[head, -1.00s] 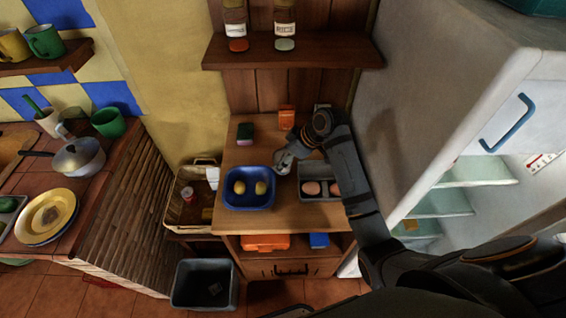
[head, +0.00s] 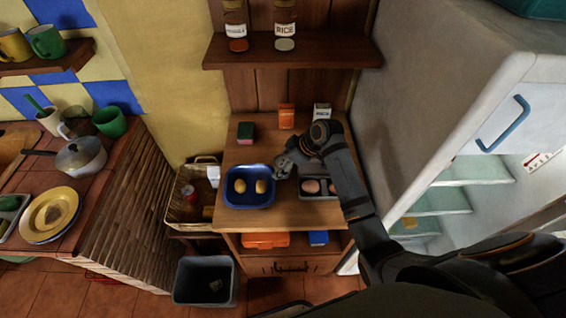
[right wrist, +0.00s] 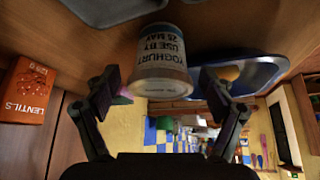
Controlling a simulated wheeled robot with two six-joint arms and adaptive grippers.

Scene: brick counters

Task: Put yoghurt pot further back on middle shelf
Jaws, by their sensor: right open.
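The yoghurt pot (right wrist: 162,62) shows in the right wrist view, pale with dark "YOGHURT, USE BY 25 MAY" lettering that appears upside down. It stands on the wooden counter. My right gripper (right wrist: 160,80) is open, its fingers on either side of the pot; I see no clear grip on it. In the head view my right gripper (head: 284,170) is over the counter, between the blue tray and the egg box, and I cannot make out the pot there. The fridge on the right has pale shelves, one (head: 440,203) below another (head: 480,170). My left gripper is not in view.
The blue tray (head: 249,203) with two yellow fruits is left of my right gripper. The grey box (head: 318,195) with eggs is to its right. An orange lentils box (head: 287,116) and a white carton (head: 322,113) stand behind. The fridge's upper door (head: 500,120) is shut.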

